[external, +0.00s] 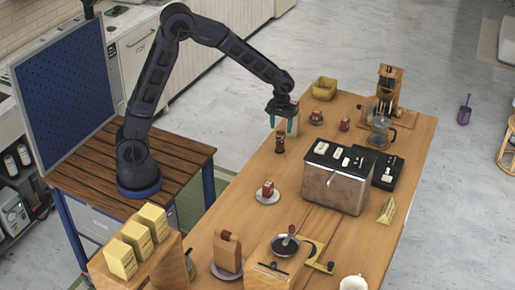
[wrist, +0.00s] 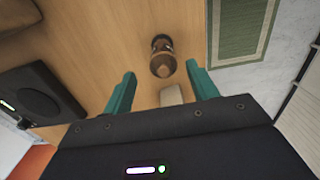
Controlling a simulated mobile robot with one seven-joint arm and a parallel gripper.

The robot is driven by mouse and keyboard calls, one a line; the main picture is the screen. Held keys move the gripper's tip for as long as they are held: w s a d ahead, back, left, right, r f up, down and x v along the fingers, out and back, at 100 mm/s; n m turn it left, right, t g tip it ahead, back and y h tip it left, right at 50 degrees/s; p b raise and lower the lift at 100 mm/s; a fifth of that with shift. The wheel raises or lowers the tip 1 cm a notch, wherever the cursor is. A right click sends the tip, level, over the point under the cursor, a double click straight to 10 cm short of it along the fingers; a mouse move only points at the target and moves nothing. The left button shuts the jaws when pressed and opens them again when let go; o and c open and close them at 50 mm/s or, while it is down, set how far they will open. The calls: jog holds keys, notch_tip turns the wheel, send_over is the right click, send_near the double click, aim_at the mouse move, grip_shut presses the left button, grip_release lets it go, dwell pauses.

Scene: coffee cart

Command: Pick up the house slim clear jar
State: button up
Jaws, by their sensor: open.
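A small slim jar (external: 280,143) with dark brown contents stands upright near the left edge of the wooden table. In the wrist view the jar (wrist: 162,57) appears from above, just beyond the fingertips and roughly centred between them. My gripper (external: 283,124) is above the jar, pointing down, with its teal fingers apart and empty. The open fingers also show in the wrist view (wrist: 159,70). The jar is apart from the fingers. Its label is too small to read.
A metal box (external: 335,190) with items on top stands right of the jar. A saucer with a small red box (external: 268,188) is nearer the camera. The table's left edge is close to the jar.

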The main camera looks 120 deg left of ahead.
aim_at(280, 133)
jog(key=shift+s+a+f, duration=0.1)
jog(key=shift+a+f, duration=0.05)
jog(key=shift+f, duration=1.15)
jog(key=shift+s+a+f, duration=0.1)
jog(key=shift+f, duration=1.2)
jog(key=shift+c, duration=0.5)
grip_shut()
